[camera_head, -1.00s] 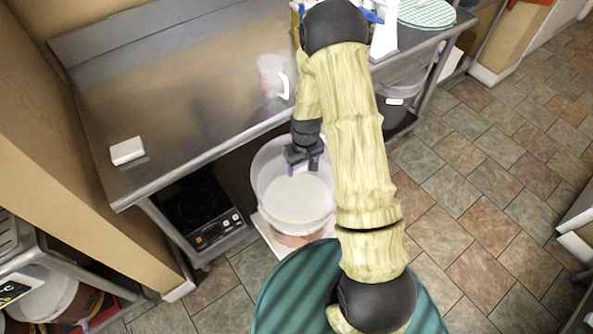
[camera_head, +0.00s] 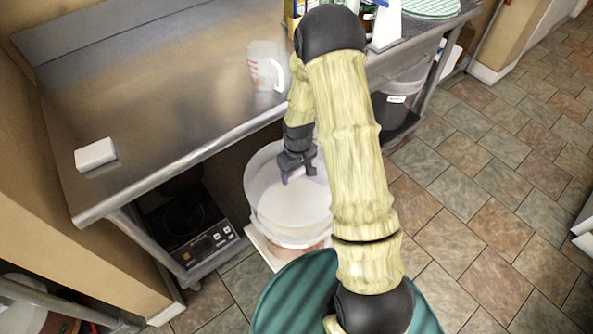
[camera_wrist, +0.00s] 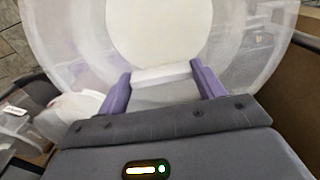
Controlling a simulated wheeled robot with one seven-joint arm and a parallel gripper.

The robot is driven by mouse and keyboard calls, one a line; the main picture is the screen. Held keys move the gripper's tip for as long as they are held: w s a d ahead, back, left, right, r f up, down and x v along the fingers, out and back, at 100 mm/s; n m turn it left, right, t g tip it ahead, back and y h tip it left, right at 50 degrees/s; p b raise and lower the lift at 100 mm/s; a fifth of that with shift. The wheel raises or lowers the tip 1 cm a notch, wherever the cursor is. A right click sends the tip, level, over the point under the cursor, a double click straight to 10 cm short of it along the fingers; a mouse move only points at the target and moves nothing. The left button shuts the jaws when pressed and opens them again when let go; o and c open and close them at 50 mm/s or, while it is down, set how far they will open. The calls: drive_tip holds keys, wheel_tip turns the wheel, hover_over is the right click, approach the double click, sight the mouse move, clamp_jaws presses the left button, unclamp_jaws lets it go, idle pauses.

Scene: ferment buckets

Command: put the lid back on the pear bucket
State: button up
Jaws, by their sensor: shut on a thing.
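The pale translucent bucket (camera_head: 262,205) stands on a low light base beside the front of the steel table, with reddish-brown contents showing low down. My gripper (camera_head: 291,174) points down at the far side of its round opening. In the wrist view, my gripper (camera_wrist: 164,92) has its purple fingers closed on a flat whitish piece (camera_wrist: 165,78), which looks like the grip of the lid. Beyond it is a pale disc (camera_wrist: 160,30) inside a wide translucent ring. The lid's outline blends with the bucket, so I cannot tell if it touches the rim.
The steel table (camera_head: 165,100) holds a clear measuring jug (camera_head: 262,66) near its front edge and a white block (camera_head: 95,155). A black hot plate (camera_head: 190,225) sits below. A grey bin (camera_head: 398,92) stands at the right. Tiled floor at the right is open.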

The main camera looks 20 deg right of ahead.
sight(297, 178)
drive_tip(key=shift+f, duration=0.1)
drive_tip(key=shift+f+b, duration=2.4)
drive_tip(key=shift+f, duration=0.75)
drive_tip(key=shift+s, duration=0.1)
drive_tip(key=shift+d+f+p, duration=0.1)
drive_tip(key=shift+p, duration=0.2)
idle(0.8)
drive_tip(key=o, duration=1.4)
